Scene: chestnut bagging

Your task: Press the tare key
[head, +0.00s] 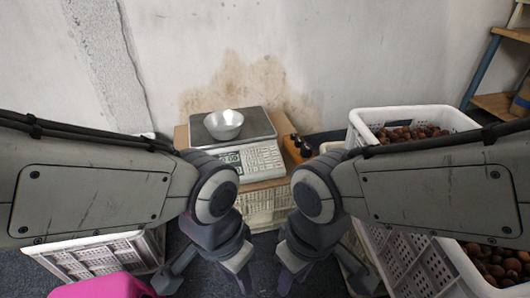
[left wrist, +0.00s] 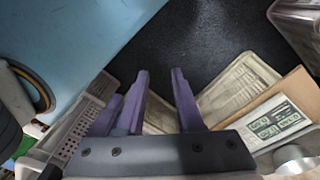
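The scale (head: 258,160) stands on a brown board, with a grey weighing plate and a sloped front panel holding a display (head: 231,158) and rows of keys. Which key is the tare key is too small to tell. A metal bowl (head: 224,124) sits on the plate. In the left wrist view the scale's panel (left wrist: 278,123) lies at the lower right, beside the bowl (left wrist: 296,162). My left gripper (head: 207,277) is open and empty, in front of and below the scale. It also shows in the left wrist view (left wrist: 160,72). My right gripper (head: 324,277) looks open and empty, to its right.
A white crate of chestnuts (head: 360,128) stands right of the scale, and another (head: 452,262) nearer. An empty-looking white crate (head: 88,258) and a pink object (head: 103,288) are at lower left. A dark-handled tool (head: 299,144) lies beside the scale. A wall closes the back.

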